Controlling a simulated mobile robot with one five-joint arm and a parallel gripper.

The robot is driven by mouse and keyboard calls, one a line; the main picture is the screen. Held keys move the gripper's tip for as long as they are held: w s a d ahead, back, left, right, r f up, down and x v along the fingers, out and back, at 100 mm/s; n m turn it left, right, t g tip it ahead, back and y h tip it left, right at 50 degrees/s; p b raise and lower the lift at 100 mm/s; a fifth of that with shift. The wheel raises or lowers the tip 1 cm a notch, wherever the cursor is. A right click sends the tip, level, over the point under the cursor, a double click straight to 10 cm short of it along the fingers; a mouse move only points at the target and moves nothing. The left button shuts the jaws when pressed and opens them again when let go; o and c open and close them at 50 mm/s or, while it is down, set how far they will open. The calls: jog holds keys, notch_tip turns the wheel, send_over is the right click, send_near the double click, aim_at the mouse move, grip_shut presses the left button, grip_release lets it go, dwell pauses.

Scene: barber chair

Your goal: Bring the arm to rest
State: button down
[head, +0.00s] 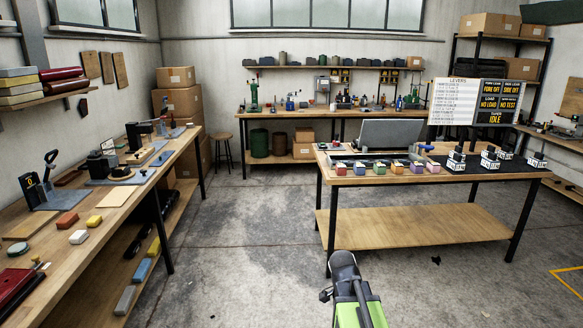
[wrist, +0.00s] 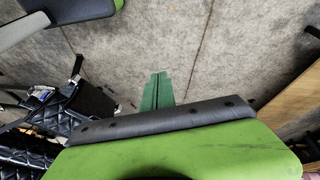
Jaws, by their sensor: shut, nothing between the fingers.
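My gripper (wrist: 157,90) shows in the wrist view as two green fingers side by side, shut with nothing between them. It points out over bare grey concrete floor, and nothing touches the fingertips. In the head view, my green and black arm (head: 350,290) is at the bottom, right of centre, in front of the workbench (head: 420,228). I cannot make out the fingers in that view.
A long wooden bench (head: 125,205) with tools and blocks runs along the left. A stool (head: 222,145) stands farther back.

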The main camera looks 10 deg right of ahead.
jog(key=a+n+t+y, duration=0.1)
jog(key=a+n+y, duration=0.2)
jog(key=a+n, duration=1.3)
jog(key=a, duration=0.3)
jog(key=shift+w+n+y+p, duration=0.35)
jog(key=shift+w+n+y, duration=0.05)
